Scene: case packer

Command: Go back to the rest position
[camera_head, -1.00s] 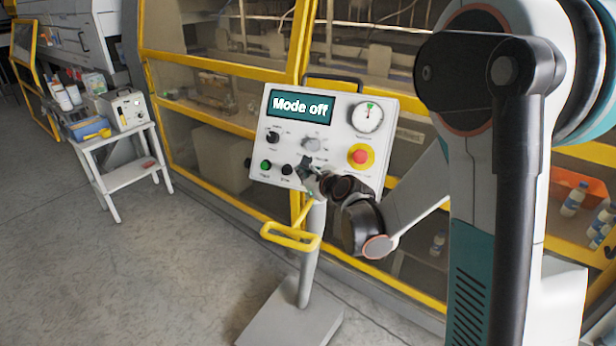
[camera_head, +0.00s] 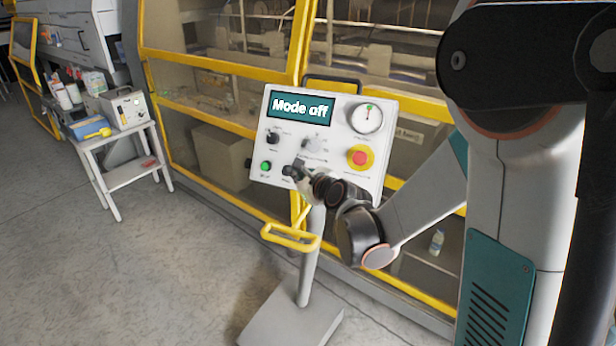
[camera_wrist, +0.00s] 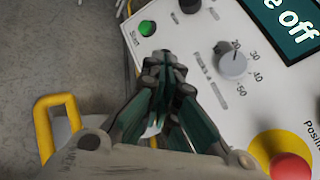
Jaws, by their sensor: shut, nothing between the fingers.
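My gripper (camera_head: 294,171) is in front of the lower part of a white control panel (camera_head: 340,178) on a grey post. In the wrist view its fingers (camera_wrist: 165,75) are closed together with nothing between them, near the panel face. I cannot tell whether the fingertips touch the panel. The panel's screen (camera_head: 300,107) reads "Mode off". A green button (camera_head: 266,167) sits left of the fingers and also shows in the wrist view (camera_wrist: 147,28). A grey dial (camera_wrist: 232,64) is close to the fingers. A red emergency button (camera_head: 359,158) on yellow is at the right.
A yellow handle (camera_head: 290,238) sticks out below the panel, and the post stands on a flat base (camera_head: 290,322). A yellow-framed machine (camera_head: 215,120) is behind. A white side table (camera_head: 130,174) with items stands left. Floor (camera_head: 120,270) is clear at front left.

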